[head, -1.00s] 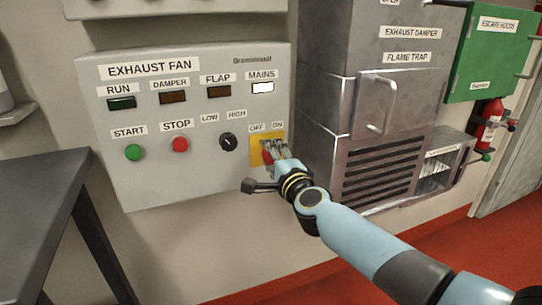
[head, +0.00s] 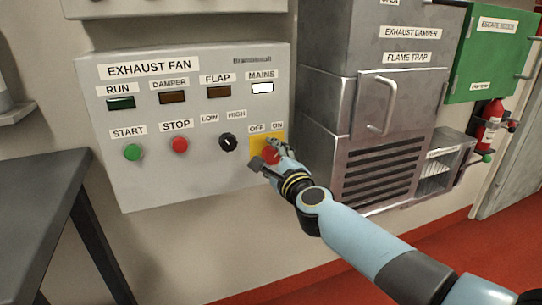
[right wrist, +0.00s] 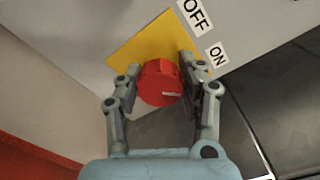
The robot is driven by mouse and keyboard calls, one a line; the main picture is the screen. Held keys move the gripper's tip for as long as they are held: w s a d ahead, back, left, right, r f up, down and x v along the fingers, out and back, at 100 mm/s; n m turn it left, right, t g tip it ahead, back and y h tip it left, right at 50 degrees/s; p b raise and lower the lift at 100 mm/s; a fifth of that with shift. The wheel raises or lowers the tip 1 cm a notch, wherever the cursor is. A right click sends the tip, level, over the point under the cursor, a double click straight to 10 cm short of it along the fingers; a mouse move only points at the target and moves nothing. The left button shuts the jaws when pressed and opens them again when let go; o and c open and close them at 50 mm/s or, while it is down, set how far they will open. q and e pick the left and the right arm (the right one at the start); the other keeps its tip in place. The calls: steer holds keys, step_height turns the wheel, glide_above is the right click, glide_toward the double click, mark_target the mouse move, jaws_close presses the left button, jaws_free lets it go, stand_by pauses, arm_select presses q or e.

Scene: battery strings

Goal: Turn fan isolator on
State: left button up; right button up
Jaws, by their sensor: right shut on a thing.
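The fan isolator is a red round knob (head: 271,155) on a yellow plate (head: 257,143), low at the right of the exhaust fan panel (head: 195,190). The OFF label (head: 257,128) and ON label (head: 277,125) sit above it. My right gripper (right wrist: 161,68) is shut on the knob (right wrist: 158,84), one finger on each side. In the right wrist view the knob's white mark points right, nearer the direction of the ON label (right wrist: 217,54) than of OFF (right wrist: 195,14). My left gripper is not in view.
The black LOW/HIGH selector (head: 228,142), red stop button (head: 180,144) and green start button (head: 132,152) are left of the isolator. The MAINS lamp (head: 262,88) is white. A metal cabinet (head: 385,120) stands close on the right. A dark table (head: 40,200) is at the left.

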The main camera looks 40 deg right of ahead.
steer(key=shift+f, duration=0.1)
steer(key=o, duration=1.2)
steer(key=v, duration=1.2)
steer(key=shift+s, duration=0.1)
